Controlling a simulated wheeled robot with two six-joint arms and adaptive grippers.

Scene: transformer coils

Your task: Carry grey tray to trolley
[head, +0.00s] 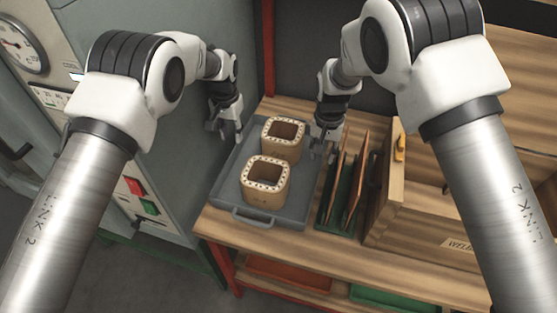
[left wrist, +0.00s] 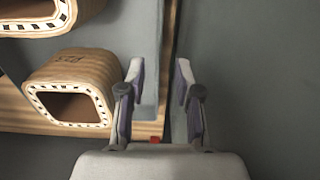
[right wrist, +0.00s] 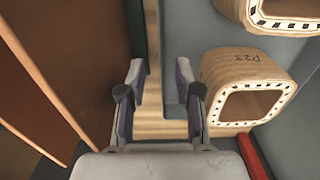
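The grey tray (head: 298,206) lies on the wooden workbench with two square coils, one behind (head: 283,151) and one in front (head: 265,196), standing in it. My left gripper (head: 229,130) is at the tray's left side; in the left wrist view its fingers (left wrist: 158,72) are apart, with the tray's edge (left wrist: 150,55) between them. My right gripper (head: 323,148) is at the tray's right side; in the right wrist view its fingers (right wrist: 160,72) are apart, with the tray's edge (right wrist: 174,80) between them or close to the right finger. I cannot tell whether any finger touches the tray. No trolley is in view.
A green rack with brown upright boards (head: 352,190) stands close to the tray's right side. A wooden box (head: 425,215) is further right. A grey cabinet with a gauge (head: 20,45) stands left of the workbench (head: 222,226). Red and green bins are on the lower shelf.

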